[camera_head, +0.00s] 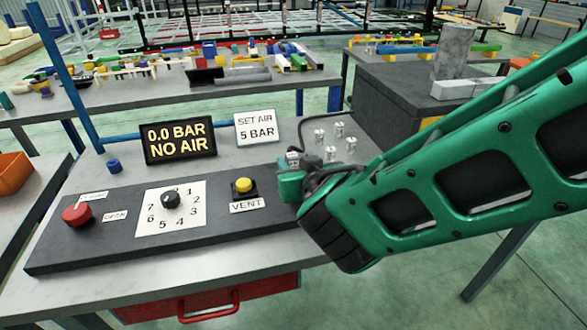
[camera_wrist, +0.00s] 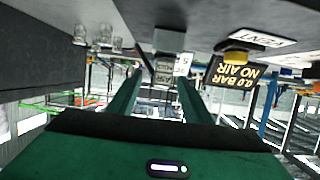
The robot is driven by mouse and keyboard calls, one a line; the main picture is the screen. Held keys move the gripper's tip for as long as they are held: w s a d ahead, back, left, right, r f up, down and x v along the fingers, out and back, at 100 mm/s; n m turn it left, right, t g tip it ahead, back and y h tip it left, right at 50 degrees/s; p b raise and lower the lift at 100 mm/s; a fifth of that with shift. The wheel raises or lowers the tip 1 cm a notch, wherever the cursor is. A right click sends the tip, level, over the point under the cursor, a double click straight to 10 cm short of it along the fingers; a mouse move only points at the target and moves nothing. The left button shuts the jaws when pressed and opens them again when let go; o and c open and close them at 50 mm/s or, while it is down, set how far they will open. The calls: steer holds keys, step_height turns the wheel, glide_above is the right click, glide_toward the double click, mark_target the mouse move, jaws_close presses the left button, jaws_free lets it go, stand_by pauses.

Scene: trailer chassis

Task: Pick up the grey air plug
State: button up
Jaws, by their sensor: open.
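In the head view a small grey-white piece (camera_head: 293,155) shows at the green fingertips of my gripper (camera_head: 290,172), beside the panel's right end. It seems to be the same plug, mostly hidden by my gripper. I cannot tell whether the fingers touch it.
Several small clear-grey fittings (camera_head: 330,153) stand on the bench behind my gripper. The black panel at left carries a red knob (camera_head: 76,214), a dial (camera_head: 171,200) and a yellow vent button (camera_head: 243,186). Signs reading NO AIR (camera_head: 179,140) and SET AIR (camera_head: 256,127) stand behind it.

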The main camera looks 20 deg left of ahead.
steer(key=shift+r+x, duration=0.2)
steer(key=shift+x, duration=3.3)
steer(key=shift+a, duration=0.15)
jaws_close()
